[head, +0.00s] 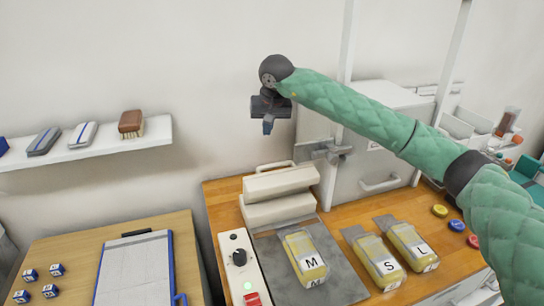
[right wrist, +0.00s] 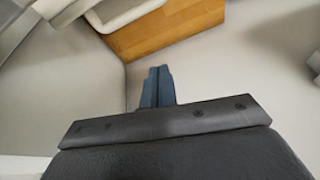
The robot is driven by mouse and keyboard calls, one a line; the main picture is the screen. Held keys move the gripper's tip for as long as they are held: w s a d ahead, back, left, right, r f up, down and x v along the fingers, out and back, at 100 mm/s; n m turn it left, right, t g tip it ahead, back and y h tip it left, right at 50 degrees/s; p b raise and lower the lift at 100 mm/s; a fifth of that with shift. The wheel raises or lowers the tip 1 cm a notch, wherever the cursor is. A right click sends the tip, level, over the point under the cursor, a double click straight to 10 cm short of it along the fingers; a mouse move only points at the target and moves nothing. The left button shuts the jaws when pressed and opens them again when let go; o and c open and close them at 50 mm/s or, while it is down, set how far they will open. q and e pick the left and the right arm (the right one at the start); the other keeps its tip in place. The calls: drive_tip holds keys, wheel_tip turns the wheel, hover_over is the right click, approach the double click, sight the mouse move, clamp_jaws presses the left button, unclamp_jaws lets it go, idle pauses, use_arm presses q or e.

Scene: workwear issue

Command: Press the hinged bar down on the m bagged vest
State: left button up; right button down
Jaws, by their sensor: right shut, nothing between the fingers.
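The M bagged vest (head: 305,257), a yellow pack in a clear bag with an "M" label, lies on a grey plate (head: 345,286) on the wooden bench. Behind it is a white sealer with a hinged bar (head: 280,181) above a lower block (head: 280,210). The bar looks raised, with a gap below it, and a handle (head: 272,166) at its back. Whether the bag's end reaches between them is unclear. My right gripper (head: 268,127) is shut and empty, above and behind the bar, apart from it. Its closed blue fingers show in the right wrist view (right wrist: 157,86). My left gripper is out of view.
An S bag (head: 377,262) and an L bag (head: 411,246) lie right of the plate. A control panel (head: 240,262) with a knob stands at its left. A white cabinet (head: 375,160) stands behind, near my right arm. A wall shelf (head: 90,148) is at left.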

use_arm(q)
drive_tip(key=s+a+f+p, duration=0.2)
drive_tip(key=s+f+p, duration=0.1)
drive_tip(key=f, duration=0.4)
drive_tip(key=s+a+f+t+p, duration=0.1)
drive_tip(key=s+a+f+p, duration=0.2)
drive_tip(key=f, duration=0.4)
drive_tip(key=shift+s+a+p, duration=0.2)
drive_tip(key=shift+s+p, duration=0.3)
drive_tip(key=shift+p, duration=0.35)
use_arm(e)
wheel_tip(320, 180, down, 10)
drive_tip(key=s+d+n, duration=0.1)
drive_tip(key=shift+n, duration=0.4)
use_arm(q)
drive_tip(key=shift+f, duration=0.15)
use_arm(e)
drive_tip(key=b, duration=0.2)
drive_tip(key=s+t+b, duration=0.1)
drive_tip(key=b, duration=0.2)
drive_tip(key=shift+s+d+r, duration=0.2)
drive_tip(key=shift+s+d, duration=0.1)
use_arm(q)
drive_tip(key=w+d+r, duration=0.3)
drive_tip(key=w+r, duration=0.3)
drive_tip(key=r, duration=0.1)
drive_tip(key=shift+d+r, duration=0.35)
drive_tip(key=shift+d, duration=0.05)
use_arm(e)
drive_tip(key=shift+r, duration=0.1)
